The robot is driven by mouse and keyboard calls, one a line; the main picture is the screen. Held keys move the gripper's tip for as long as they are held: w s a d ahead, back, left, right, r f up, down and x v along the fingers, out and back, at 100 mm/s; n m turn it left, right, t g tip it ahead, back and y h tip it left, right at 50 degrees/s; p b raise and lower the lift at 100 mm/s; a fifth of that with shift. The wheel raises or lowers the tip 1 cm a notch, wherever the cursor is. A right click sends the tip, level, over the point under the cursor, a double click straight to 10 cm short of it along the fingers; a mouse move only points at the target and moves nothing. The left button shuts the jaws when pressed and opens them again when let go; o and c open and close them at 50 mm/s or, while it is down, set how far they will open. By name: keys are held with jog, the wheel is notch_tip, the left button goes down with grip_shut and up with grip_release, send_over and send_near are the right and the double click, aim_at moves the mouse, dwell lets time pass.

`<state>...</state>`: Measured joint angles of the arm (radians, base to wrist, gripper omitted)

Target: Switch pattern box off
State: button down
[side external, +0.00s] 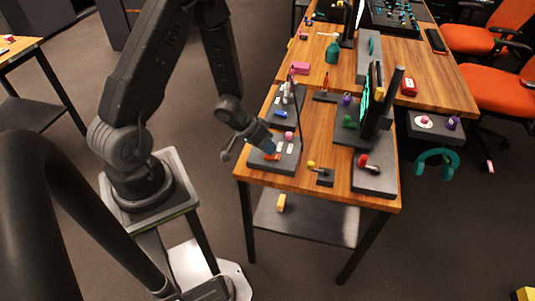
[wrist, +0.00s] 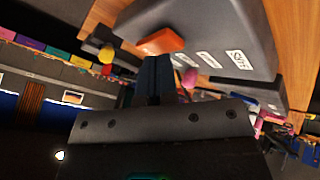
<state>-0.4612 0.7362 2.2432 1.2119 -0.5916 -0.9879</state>
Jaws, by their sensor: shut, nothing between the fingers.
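A dark grey box (side external: 262,168) stands at the near left edge of the wooden table (side external: 318,143). It carries an orange switch (side external: 272,157), white labels and a pink knob (side external: 289,136). In the wrist view the box (wrist: 225,25) fills the upper right, with its orange switch (wrist: 161,41) and pink knob (wrist: 190,78). I cannot read for certain which label names the pattern box. My gripper (side external: 268,147) is shut and empty, at the orange switch. In the wrist view my fingertips (wrist: 157,60) appear just below the switch; contact is unclear.
Behind it, another grey box carries a blue part (side external: 281,114) and labels. To the right are a small block with a yellow ball (side external: 311,164), a base with a red-knobbed lever (side external: 364,160), and an upright screen (side external: 366,96). A strip of bare table lies between them.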

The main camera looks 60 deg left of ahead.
jog(key=shift+r, duration=0.1)
jog(key=shift+d+r, duration=0.1)
jog(key=shift+r, duration=0.6)
jog(key=shift+w+r, duration=0.1)
jog(key=shift+w+d+r, duration=0.1)
jog(key=shift+d+r, duration=0.05)
jog(key=shift+r, duration=1.05)
jog(key=shift+w+d+r, duration=0.1)
jog(key=shift+r, duration=1.1)
